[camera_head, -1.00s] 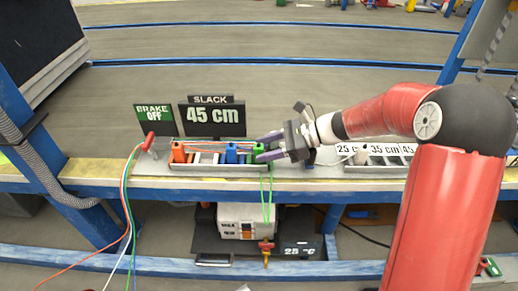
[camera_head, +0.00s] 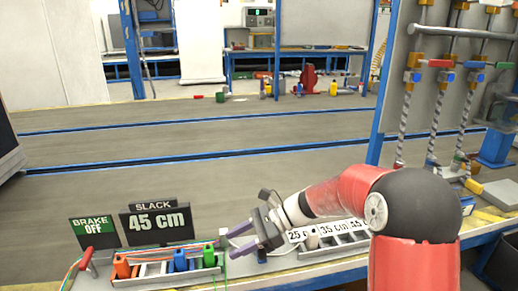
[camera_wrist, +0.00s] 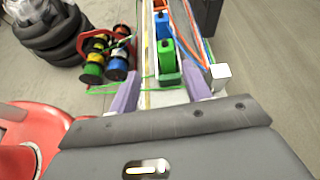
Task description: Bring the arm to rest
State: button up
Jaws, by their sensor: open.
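My gripper (camera_head: 236,241) is open and empty, with its purple fingers apart. It is to the right of the green plug (camera_head: 209,256) in the head view. The green plug stands in the rack (camera_head: 150,284) at the bench edge, with a blue plug (camera_head: 181,261) and an orange plug (camera_head: 122,267) to its left. In the wrist view, my gripper (camera_wrist: 160,90) has the green plug (camera_wrist: 167,62) ahead, between the lines of its fingers. My red arm comes in from the right, bent at a dark elbow joint.
A tray with length labels (camera_head: 345,246) lies under my forearm. Reels of coloured cable (camera_wrist: 105,57) and stacked tyres (camera_wrist: 48,32) are on the floor. A hose panel (camera_head: 440,90) stands right.

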jog(key=s+d+r+n+t+h, duration=0.3)
jog(key=s+d+n+h, duration=0.3)
jog(key=s+d, duration=0.4)
jog(key=s+d+r+n+t+h, duration=0.3)
jog(key=s+d+n+t+h, duration=0.2)
jog(key=s+d+n, duration=0.3)
jog(key=s+d+h, duration=0.1)
jog(key=s+d, duration=0.2)
jog(key=d, duration=0.1)
jog(key=shift+s+r+n+t, duration=0.15)
jog(key=shift+r+n+t, duration=0.05)
jog(key=shift+n+t, duration=0.1)
